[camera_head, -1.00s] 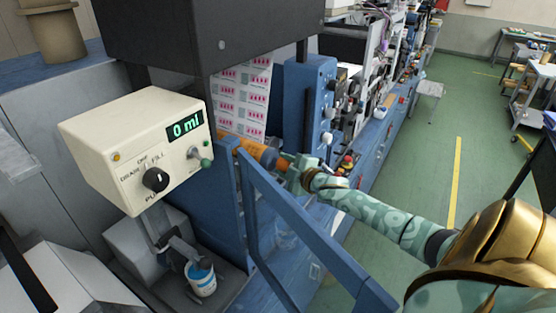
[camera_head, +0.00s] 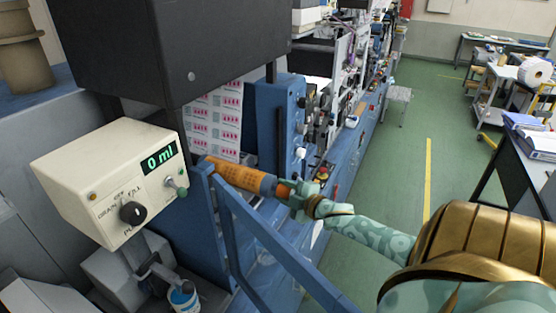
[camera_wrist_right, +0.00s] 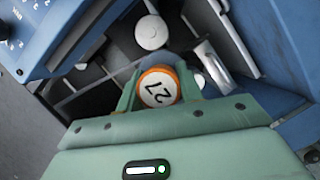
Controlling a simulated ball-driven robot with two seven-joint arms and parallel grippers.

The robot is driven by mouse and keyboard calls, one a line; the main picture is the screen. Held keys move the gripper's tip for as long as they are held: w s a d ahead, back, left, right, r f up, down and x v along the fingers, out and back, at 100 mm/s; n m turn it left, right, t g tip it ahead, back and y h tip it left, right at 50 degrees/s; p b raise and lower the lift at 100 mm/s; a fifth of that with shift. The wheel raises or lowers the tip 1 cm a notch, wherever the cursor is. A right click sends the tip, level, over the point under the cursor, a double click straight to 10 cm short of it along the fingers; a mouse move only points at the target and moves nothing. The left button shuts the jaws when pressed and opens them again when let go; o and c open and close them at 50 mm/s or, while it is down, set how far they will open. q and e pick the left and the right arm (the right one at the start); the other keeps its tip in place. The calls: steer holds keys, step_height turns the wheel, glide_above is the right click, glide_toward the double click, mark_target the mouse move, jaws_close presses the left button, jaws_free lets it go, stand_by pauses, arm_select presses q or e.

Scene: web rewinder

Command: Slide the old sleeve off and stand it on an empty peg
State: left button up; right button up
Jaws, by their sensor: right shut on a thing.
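The orange sleeve (camera_head: 240,178) lies roughly level in the head view, pointing out from the blue machine beside the hanging label web. My right gripper (camera_head: 296,196) is shut on its near end, at the right. The sleeve's far end is close to the blue frame, and I cannot tell whether a shaft is still inside it. My left gripper is not in view. I cannot make out an empty peg.
A blue guard frame (camera_head: 275,250) stands just in front of the sleeve. A cream box reading 0 ml (camera_head: 110,180) is at left, with a small cup (camera_head: 184,298) below. The green floor (camera_head: 400,160) to the right is largely clear; tables (camera_head: 540,160) stand beyond.

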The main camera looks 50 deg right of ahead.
steer(key=shift+s, duration=0.2)
steer(key=o, duration=1.8)
steer(key=shift+c, duration=0.2)
steer(key=shift+s, duration=0.1)
steer(key=s+r+p, duration=0.1)
steer(key=s+p, duration=0.4)
steer(key=s, duration=0.3)
steer(key=shift+s+a+r+p, duration=0.2)
steer(key=shift+s+r+p, duration=0.05)
steer(key=shift+s+p, duration=0.1)
